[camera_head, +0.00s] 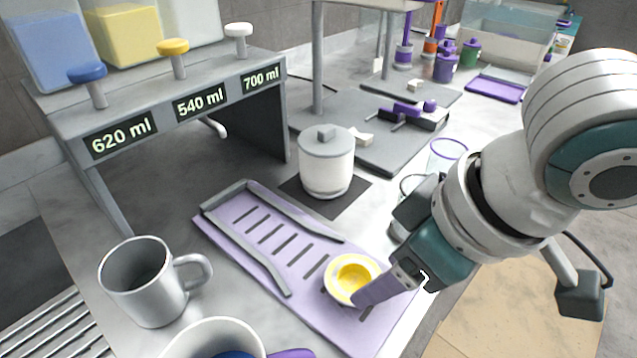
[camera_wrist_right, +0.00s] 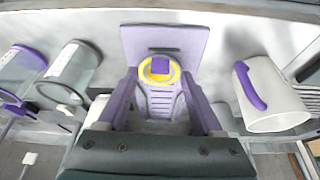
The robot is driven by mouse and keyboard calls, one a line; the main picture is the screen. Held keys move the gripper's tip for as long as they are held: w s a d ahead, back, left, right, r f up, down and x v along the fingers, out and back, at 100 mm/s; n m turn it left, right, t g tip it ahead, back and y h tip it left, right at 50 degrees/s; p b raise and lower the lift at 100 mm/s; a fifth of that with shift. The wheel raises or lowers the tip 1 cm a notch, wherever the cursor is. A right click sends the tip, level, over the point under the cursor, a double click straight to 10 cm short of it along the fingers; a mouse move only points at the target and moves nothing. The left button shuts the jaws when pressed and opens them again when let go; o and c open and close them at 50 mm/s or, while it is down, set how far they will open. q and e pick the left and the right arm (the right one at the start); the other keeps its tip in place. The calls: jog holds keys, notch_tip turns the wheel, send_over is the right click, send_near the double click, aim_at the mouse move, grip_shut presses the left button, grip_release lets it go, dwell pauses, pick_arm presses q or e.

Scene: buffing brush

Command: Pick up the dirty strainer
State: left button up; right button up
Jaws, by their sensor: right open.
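A round white and yellow cup-shaped piece (camera_head: 352,279), likely the strainer, sits on the near right end of the slotted purple tray (camera_head: 225,214). In the right wrist view, its yellow ring (camera_wrist_right: 146,73) shows ahead of my fingers, with a purple block at its centre. I cannot tell whether it is dirty. My right gripper (camera_head: 380,288) reaches in from the right, with a purple finger close beside the piece. In the right wrist view, my gripper (camera_wrist_right: 161,105) is open, with its purple fingers apart. Contact cannot be made out. My left gripper is not in view.
A grey mug (camera_head: 150,285) and a white cup (camera_head: 215,340) stand to the left and front. A lidded white pot (camera_head: 326,165) stands behind the tray. A dispenser stand (camera_head: 190,100) is at the back left. A purple-rimmed glass (camera_head: 446,153) is behind my wrist.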

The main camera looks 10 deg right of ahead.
jog(key=shift+x, duration=0.85)
jog(key=shift+d, duration=0.1)
grip_shut()
